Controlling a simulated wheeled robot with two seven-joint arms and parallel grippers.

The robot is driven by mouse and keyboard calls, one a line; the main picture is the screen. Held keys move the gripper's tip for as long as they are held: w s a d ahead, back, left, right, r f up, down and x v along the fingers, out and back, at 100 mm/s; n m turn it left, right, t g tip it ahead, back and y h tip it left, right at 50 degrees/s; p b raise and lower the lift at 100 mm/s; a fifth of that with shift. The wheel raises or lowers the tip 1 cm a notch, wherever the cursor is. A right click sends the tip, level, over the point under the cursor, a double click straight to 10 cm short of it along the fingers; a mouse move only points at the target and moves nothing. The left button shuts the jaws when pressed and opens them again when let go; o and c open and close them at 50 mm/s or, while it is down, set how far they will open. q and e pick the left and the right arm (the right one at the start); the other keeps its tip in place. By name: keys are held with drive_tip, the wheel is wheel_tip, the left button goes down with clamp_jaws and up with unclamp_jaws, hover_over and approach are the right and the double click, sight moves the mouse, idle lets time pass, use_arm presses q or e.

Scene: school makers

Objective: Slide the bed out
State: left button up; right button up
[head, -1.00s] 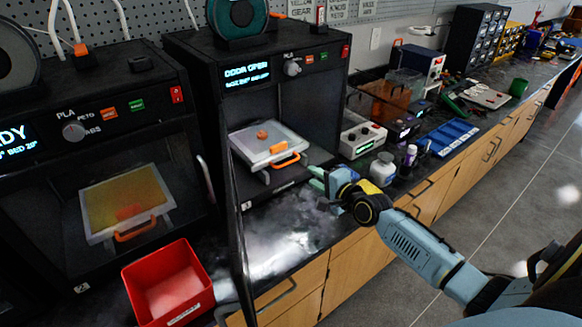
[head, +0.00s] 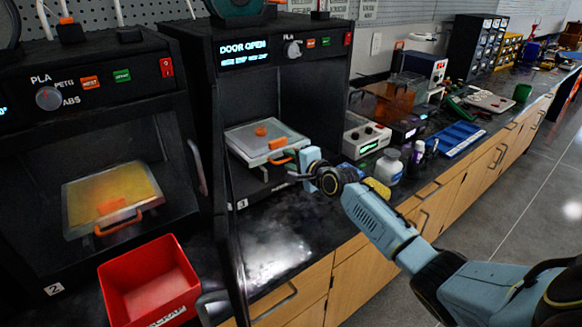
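The bed (head: 248,138) is a light grey plate inside the middle printer (head: 330,85), whose display reads "DOOR OPEN". A small orange piece (head: 261,131) sits on the plate. An orange handle (head: 279,143) is at its front right edge. My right gripper (head: 291,172) is at the printer's opening, just below and right of the handle. Its fingers are small and dark here, so I cannot tell whether they touch the handle or how far apart they are. My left gripper is out of view.
The printer's open door (head: 232,240) stands out toward me, left of my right arm. A red bin (head: 150,283) is left of the door, before another printer (head: 95,130) with a yellow bed. A white bottle (head: 388,168) and grey device (head: 364,135) stand to the right.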

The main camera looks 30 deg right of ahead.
drive_tip(key=shift+w, duration=0.1)
clamp_jaws()
idle(0.3)
